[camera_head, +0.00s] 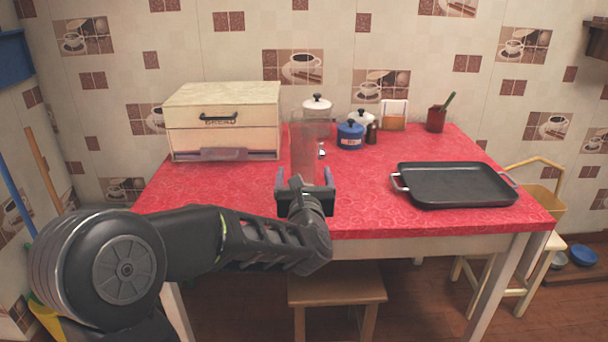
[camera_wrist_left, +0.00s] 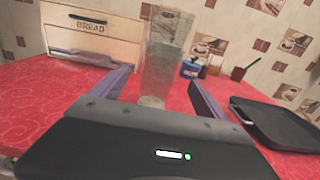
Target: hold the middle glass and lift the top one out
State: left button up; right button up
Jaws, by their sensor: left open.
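Where one glass ends and another begins is hard to tell. My left gripper (camera_head: 305,180) is open, with one finger on each side of the stack. In the left wrist view the left gripper's fingers (camera_wrist_left: 158,88) stand apart from the glass, with gaps on both sides. My right gripper is not in view.
A bread box (camera_head: 222,140) stands at back left. A black tray (camera_head: 452,184) lies on the red table (camera_head: 365,205) at right. Blue and white pots (camera_head: 350,136), a small dark bottle and a red cup (camera_head: 436,119) stand behind. The table is clear between stack and tray.

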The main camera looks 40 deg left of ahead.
aim_at(304, 166)
pick_arm(q)
jog(key=shift+x, duration=3.95)
jog(key=shift+c, duration=0.5)
jog(key=c, duration=1.5)
jog(key=o, duration=1.6)
jog(key=shift+s, duration=0.1)
jog(key=shift+v, duration=3.85)
